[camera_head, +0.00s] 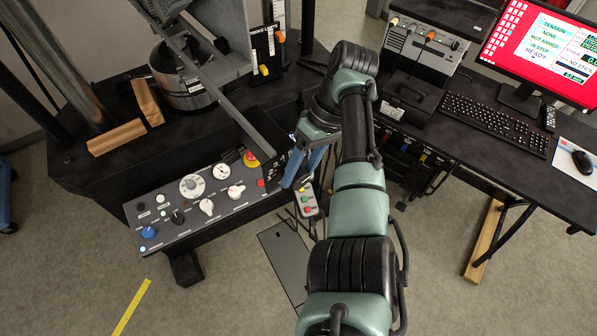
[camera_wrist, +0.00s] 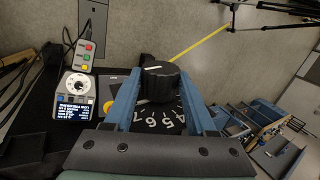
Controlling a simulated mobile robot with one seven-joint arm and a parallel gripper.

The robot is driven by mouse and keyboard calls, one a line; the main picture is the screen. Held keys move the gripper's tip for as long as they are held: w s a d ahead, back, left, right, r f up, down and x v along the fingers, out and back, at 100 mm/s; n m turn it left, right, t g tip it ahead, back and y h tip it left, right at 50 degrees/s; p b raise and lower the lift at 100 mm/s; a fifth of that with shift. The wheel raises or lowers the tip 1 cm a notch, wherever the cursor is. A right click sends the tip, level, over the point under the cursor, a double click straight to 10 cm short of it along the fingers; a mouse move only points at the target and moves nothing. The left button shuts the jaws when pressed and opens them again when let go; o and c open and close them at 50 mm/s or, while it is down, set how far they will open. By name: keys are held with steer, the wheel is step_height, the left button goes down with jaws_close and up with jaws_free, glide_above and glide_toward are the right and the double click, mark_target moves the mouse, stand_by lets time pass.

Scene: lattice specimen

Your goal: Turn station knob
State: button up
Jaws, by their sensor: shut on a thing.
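A black ribbed knob (camera_wrist: 159,84) with a white pointer line shows in the middle of the wrist view, above a black dial (camera_wrist: 165,122) with white numerals. The two blue fingers of my gripper (camera_wrist: 158,88) stand on either side of the knob and are shut on it. In the head view my gripper (camera_head: 302,165) is at the right end of the grey control panel (camera_head: 165,222). The knob itself is hidden there behind my gripper and arm.
A pendant (camera_head: 306,200) with coloured buttons hangs close to my gripper. A small device with a lit screen (camera_wrist: 75,107) is left of the fingers in the wrist view. A desk with a keyboard (camera_head: 495,123) and red-framed monitor (camera_head: 545,50) stands at the right.

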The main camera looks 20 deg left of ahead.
stand_by(0.3)
steer(key=o, duration=1.4)
steer(key=p+v, duration=0.1)
steer(key=v, duration=1.2)
steer(key=shift+w, duration=0.1)
